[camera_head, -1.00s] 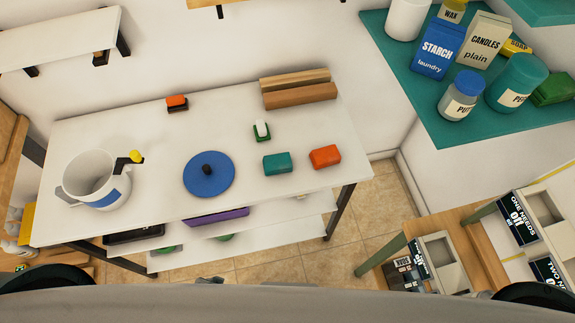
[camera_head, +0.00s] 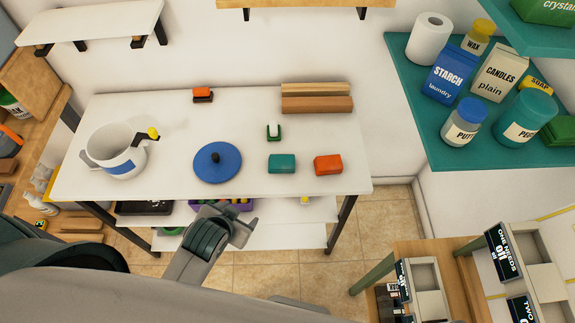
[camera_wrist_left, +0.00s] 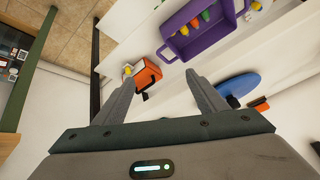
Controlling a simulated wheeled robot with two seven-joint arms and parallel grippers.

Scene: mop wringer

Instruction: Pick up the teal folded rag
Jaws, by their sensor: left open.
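The teal folded rag (camera_head: 282,163) lies on the white table top (camera_head: 140,190), right of centre and near the front edge. It sits between the blue round lid (camera_head: 217,163) and the orange-red folded rag (camera_head: 328,165). My left gripper (camera_head: 241,231) is in front of the table, short of its front edge and apart from the teal rag. In the left wrist view its two fingers (camera_wrist_left: 160,78) are spread with nothing held between them. I cannot make out the teal rag clearly in that view. My right gripper is out of view.
A white wringer bucket (camera_head: 118,160) stands at the table's left. A small green-based brush (camera_head: 273,131) stands behind the teal rag, with wooden blocks (camera_head: 316,104) farther back. A purple tray (camera_wrist_left: 205,30) is on the shelf below. A teal shelf (camera_head: 425,140) holds several containers at right.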

